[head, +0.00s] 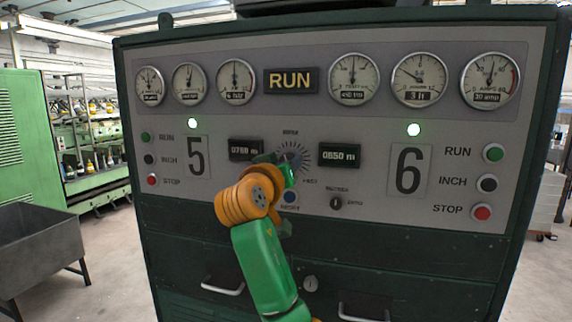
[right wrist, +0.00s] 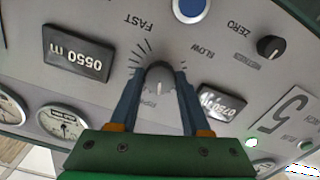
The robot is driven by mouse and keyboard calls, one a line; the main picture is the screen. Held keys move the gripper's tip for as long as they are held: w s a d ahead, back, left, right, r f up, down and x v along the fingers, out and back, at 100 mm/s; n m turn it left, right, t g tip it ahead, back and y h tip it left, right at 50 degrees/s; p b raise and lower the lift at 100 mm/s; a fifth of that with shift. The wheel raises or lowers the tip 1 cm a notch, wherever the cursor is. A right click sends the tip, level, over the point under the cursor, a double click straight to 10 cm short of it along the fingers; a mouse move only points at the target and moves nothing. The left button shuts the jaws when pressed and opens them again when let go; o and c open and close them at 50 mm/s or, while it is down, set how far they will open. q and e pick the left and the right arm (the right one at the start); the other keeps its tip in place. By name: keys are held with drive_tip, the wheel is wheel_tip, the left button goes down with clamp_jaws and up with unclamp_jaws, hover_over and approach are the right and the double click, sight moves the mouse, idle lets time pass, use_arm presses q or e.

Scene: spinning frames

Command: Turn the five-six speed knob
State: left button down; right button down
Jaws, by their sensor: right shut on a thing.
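The five-six speed knob (head: 294,154) is on the grey panel between the large 5 and 6, ringed by dark scale marks. In the right wrist view the grey round knob (right wrist: 160,73) has a white pointer line facing the bottom of the picture, away from the FAST and SLOW lettering. My right gripper (right wrist: 158,82) is shut on it, one finger on each side. In the head view my right gripper (head: 289,166) partly hides the knob and its scale. My left gripper is not in view.
Digital displays flank the knob, left (head: 246,150) and right (head: 339,155). Below are a blue button (head: 290,197) and a small black selector (head: 336,203). RUN, INCH and STOP buttons line both sides, with the right STOP (head: 482,213) red. Drawer handles (head: 222,288) protrude lower down.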

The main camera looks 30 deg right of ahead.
drive_tip(key=shift+c, duration=1.8)
unclamp_jaws()
drive_tip(key=b+v, duration=0.4)
drive_tip(key=v, duration=0.3)
drive_tip(key=shift+b, duration=0.3)
drive_tip(key=shift+d, duration=0.15)
